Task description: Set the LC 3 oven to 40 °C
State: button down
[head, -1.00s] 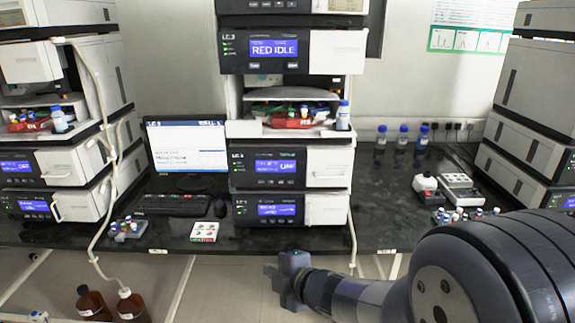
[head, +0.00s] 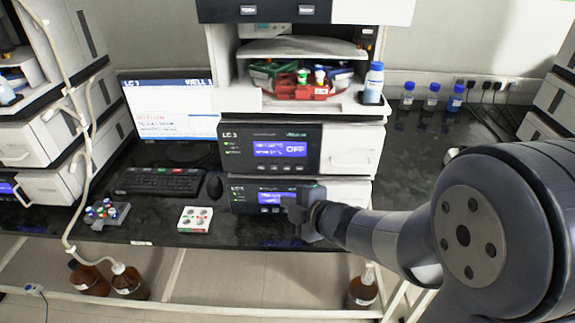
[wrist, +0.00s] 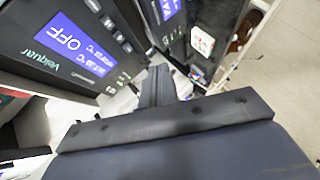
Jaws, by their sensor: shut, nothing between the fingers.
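The LC 3 oven (head: 232,160) is a dark-fronted module in the middle stack, with a blue display (head: 280,149) reading OFF in the head view. In the wrist view its display (wrist: 72,42) appears tilted, with OFF and °C text, and a row of small buttons (wrist: 118,38) runs beside it. My gripper (head: 300,212) is shut and empty, in front of the lower module (head: 245,196), below the oven's panel. In the wrist view my gripper (wrist: 158,78) points up the picture, below and right of the buttons. I cannot tell whether it touches anything.
A white sample tray (head: 195,219), a vial rack (head: 107,215), a keyboard (head: 158,181) and a mouse (head: 214,186) lie left of the stack. A blue-capped bottle (head: 373,84) stands on the shelf above the oven. Brown bottles (head: 128,283) stand below the bench.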

jog(key=shift+w, duration=0.1)
jog(key=p, duration=0.2)
send_near(280, 171)
jog(key=shift+w+a+f, duration=0.5)
jog(key=shift+a+f, duration=0.05)
jog(key=shift+a, duration=0.2)
jog(key=shift+w+a+f, duration=0.5)
jog(key=shift+a+f, duration=0.05)
jog(key=shift+a, duration=0.2)
dwell(1.0)
jog(key=shift+w, duration=0.45)
jog(key=shift+w+p, duration=0.4)
dwell(0.5)
jog(key=shift+s, duration=0.15)
jog(key=shift+s+b, duration=0.3)
jog(key=shift+s, duration=0.4)
dwell(0.3)
jog(key=shift+w, duration=0.45)
